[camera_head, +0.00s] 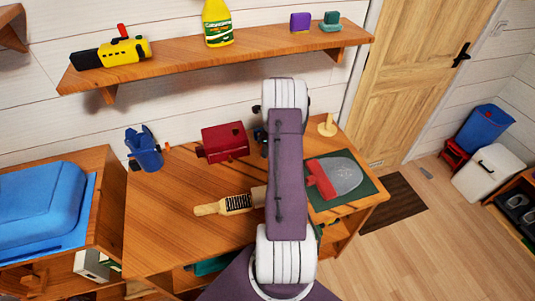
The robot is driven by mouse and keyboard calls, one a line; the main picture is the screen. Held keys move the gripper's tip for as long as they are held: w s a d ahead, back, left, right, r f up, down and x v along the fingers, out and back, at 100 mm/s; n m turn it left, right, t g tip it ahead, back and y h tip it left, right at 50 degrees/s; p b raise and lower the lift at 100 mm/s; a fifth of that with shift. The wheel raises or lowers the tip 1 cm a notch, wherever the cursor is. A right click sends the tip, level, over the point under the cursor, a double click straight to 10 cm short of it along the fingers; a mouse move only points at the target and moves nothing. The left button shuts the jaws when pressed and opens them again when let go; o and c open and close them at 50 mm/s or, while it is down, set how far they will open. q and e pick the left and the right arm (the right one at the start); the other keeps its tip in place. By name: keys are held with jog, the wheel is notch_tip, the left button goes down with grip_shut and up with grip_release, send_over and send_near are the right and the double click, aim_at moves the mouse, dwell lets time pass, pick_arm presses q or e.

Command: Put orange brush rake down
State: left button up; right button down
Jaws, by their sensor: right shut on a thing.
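A brush with a tan-orange handle and dark bristles (225,205), which I take for the orange brush rake, is over the wooden workbench (165,235). It lies roughly level, handle to the left. Its right end goes behind my right arm. I cannot tell whether it touches the bench top. My right gripper (260,134) is mostly hidden behind my own arm, with only dark parts showing at its left edge. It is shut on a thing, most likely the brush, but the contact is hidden. My left gripper is out of view.
A red-handled grey scraper (340,177) lies on a green mat (325,206) at the right. The left front of the bench is clear. A wall shelf (190,60) hangs above.

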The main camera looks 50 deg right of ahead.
jog(key=shift+d+f, duration=0.1)
jog(key=shift+f, duration=1.25)
jog(key=c, duration=1.2)
grip_release()
jog(key=shift+f, duration=0.1)
jog(key=r, duration=0.4)
jog(key=s+r, duration=0.1)
jog(key=r, duration=0.7)
jog(key=shift+s+d+r, duration=0.1)
jog(key=shift+s+d, duration=0.05)
jog(key=shift+s, duration=0.2)
